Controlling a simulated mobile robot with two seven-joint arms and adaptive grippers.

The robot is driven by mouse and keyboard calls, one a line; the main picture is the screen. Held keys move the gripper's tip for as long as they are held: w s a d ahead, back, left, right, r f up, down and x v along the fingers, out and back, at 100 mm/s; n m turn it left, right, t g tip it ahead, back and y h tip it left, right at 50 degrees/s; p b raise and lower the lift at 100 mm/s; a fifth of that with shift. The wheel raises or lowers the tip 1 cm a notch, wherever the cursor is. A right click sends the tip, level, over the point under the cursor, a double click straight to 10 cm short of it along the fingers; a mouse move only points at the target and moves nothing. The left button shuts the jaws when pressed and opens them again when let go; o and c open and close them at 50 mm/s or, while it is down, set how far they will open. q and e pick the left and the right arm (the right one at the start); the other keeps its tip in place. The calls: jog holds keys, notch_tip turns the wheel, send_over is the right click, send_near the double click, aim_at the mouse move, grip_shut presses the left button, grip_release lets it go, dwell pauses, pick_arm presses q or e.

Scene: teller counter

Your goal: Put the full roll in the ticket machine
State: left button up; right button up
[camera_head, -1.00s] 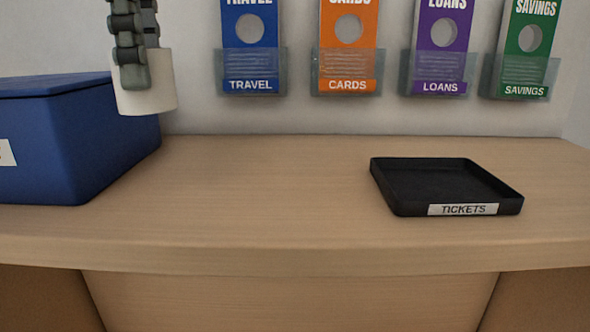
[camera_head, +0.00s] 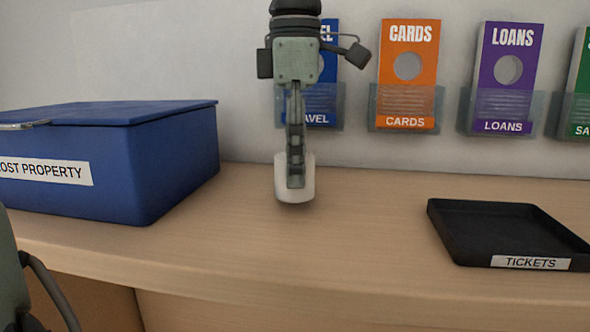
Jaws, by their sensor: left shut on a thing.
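My left gripper (camera_head: 296,178) hangs down in the middle of the head view, between the blue box and the black tray. It is shut on a white roll (camera_head: 309,186). The fingers cover the middle of the roll, and its sides show left and right of them. The roll appears held above the counter, though the gap under it is hard to judge. I see no ticket machine in this view. My right gripper is not in view.
A blue lost property box (camera_head: 180,165) stands on the counter (camera_head: 350,235) at left. A black tray (camera_head: 440,232) labelled TICKETS lies at right. Leaflet holders, such as CARDS (camera_head: 408,122) and LOANS (camera_head: 502,127), hang on the wall behind. The counter between box and tray is clear.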

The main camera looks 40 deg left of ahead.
pick_arm(q)
jog(key=shift+f, duration=0.8)
jog(key=shift+f, duration=0.1)
jog(key=shift+f, duration=0.15)
jog(key=o, duration=1.2)
